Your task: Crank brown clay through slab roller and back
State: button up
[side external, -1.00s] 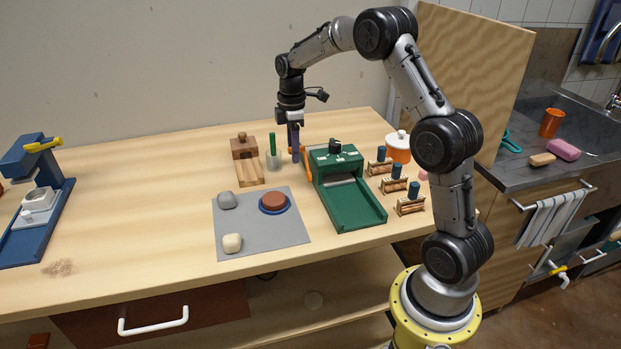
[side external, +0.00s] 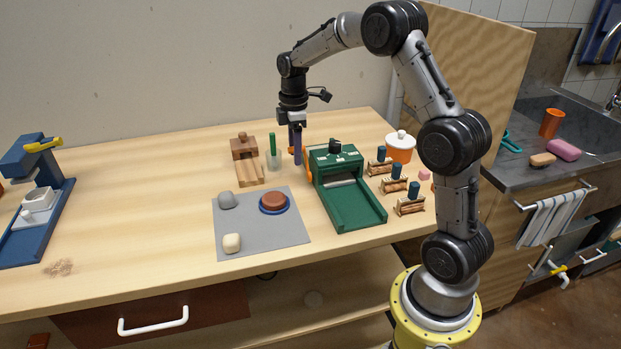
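The brown clay (side external: 273,201) is a round disc on a blue ring or dish on the grey mat. The green slab roller (side external: 352,203) stands to its right, its bed sloping toward the front edge and empty. My gripper (side external: 297,162) points down at the roller's left side, by its orange crank (side external: 307,180). A small orange piece, perhaps the crank's knob, shows just left of my fingers. The fingers look like one narrow purple-blue shape, so I cannot tell whether they are shut on the crank.
A wooden block tool (side external: 244,149) and a cup with a green stick (side external: 273,158) stand left of my gripper. Several small roller stands and an orange pot (side external: 399,150) are at the right.

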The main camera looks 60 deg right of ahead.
jog(key=shift+s+a, duration=0.25)
jog(key=shift+s, duration=0.05)
jog(key=shift+s+a+r, duration=0.5)
jog(key=shift+s+a, duration=0.3)
jog(key=shift+a, duration=0.05)
jog(key=shift+s, duration=0.1)
jog(key=shift+s+a+f, duration=0.1)
jog(key=shift+s+a, duration=0.85)
jog(key=shift+a, duration=0.05)
jog(key=shift+s+a, duration=0.1)
jog(key=shift+s+a+f, duration=0.5)
jog(key=shift+s+a, duration=0.3)
